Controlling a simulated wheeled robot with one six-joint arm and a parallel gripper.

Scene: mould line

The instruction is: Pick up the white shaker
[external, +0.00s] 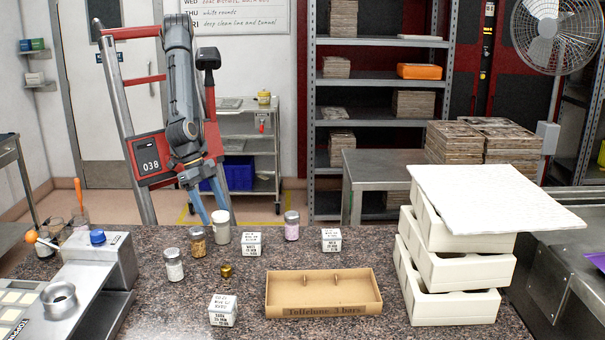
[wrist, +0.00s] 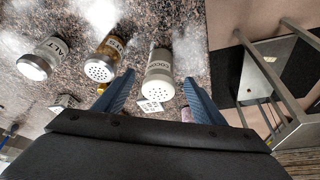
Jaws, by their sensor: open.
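A white shaker (external: 221,229) with a pale perforated lid stands upright on the speckled counter. In the wrist view this shaker (wrist: 158,80), its label starting "COCO", appears ahead of and between the fingertips. My gripper (external: 211,208) is open and empty, with its blue fingers pointing down just behind the shaker; it also shows in the wrist view (wrist: 157,78). I cannot tell whether the fingers touch the shaker. A salt shaker (external: 174,266) with whitish contents stands nearer the camera to the left; it also shows in the wrist view (wrist: 44,60).
A brown-filled shaker (external: 197,243) stands close left of the white one. A white labelled cube (external: 251,244) and a pink-filled shaker (external: 292,226) are to the right. A brass weight (external: 226,271), cardboard tray (external: 323,304) and stacked white crates (external: 450,306) share the counter.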

